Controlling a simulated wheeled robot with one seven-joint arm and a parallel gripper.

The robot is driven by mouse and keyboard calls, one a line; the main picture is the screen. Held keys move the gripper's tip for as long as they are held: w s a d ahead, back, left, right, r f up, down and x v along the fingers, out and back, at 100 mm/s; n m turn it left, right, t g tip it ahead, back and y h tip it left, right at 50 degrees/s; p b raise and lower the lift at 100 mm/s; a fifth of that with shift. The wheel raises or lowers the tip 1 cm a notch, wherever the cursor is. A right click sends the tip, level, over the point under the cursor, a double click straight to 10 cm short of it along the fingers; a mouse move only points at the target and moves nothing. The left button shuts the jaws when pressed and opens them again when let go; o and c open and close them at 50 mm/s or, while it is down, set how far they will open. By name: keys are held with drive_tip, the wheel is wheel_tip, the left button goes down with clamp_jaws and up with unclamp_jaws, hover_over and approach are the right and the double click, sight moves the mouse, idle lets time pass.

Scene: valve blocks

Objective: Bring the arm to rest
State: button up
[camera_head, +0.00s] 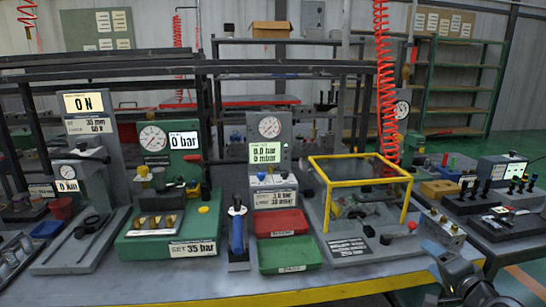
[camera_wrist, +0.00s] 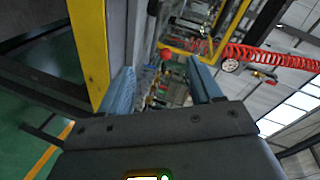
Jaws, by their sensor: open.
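My gripper (camera_head: 440,258) is at the lower right of the head view, low by the bench's yellow front edge and to the right of the yellow frame. In the wrist view my gripper (camera_wrist: 163,84) shows its two blue fingers spread apart, with nothing held between them. A red knob (camera_wrist: 165,54) shows beyond the fingers, and I cannot tell its exact distance. The wrist view is strongly tilted. Part of my arm is cut off by the lower edge of the head view.
The bench's yellow edge (camera_head: 300,296) runs close by my gripper. A yellow frame (camera_head: 360,168), red tray (camera_head: 283,223), green tray (camera_head: 290,255) and green valve block (camera_head: 170,240) stand on the bench. A red coiled hose (camera_head: 384,80) hangs above. Another table holds devices at right.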

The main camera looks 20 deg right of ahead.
drive_tip(key=s+a+f+n+y+b, duration=0.1)
drive_tip(key=s+a+f+n, duration=0.3)
drive_tip(key=s+a, duration=0.6)
drive_tip(key=s+a+f+n, duration=0.45)
drive_tip(key=s+a, duration=0.25)
drive_tip(key=a, duration=0.4)
drive_tip(key=s+a+r+n+y, duration=0.1)
drive_tip(key=s+a+r+n, duration=0.1)
drive_tip(key=s, duration=0.4)
drive_tip(key=s+a+r+n+y+b, duration=0.1)
drive_tip(key=s+a+r+n, duration=0.2)
drive_tip(key=s+a, duration=0.3)
drive_tip(key=s+a+r+n+y, duration=0.2)
drive_tip(key=s+a+r+n, duration=0.1)
drive_tip(key=s, duration=0.3)
drive_tip(key=shift+a+r, duration=0.4)
drive_tip(key=shift+r, duration=0.45)
